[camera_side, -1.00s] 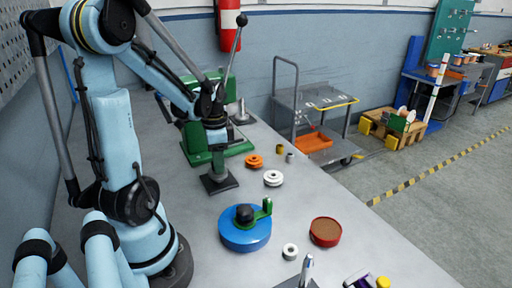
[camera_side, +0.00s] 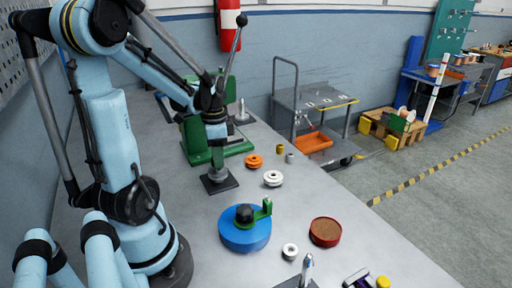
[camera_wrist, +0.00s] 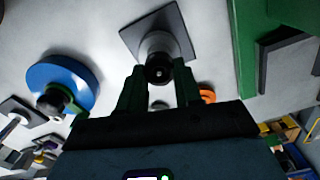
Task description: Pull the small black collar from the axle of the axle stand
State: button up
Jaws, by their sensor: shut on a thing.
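The axle stand has a square dark base (camera_side: 219,185) and a grey post, standing on the grey bench at the centre of the side view. In the wrist view its base plate (camera_wrist: 174,24) is at the top. The small black collar (camera_wrist: 158,69) shows at the axle's end, between my green fingers. My gripper (camera_wrist: 160,84) is shut on the collar, with one finger on each side. In the side view my gripper (camera_side: 217,143) is directly above the stand's post; the collar is too small and covered to make out there.
A green lever press (camera_side: 199,152) stands close behind the stand. An orange pulley (camera_side: 254,161) and a white pulley (camera_side: 273,178) lie to its right. A blue disc (camera_side: 245,237) with a green handle and a red tin (camera_side: 325,231) are nearer. Bare bench lies between them.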

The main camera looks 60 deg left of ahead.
jog(key=shift+r, duration=1.15)
dwell(0.5)
jog(key=shift+r, duration=0.75)
jog(key=shift+r, duration=2)
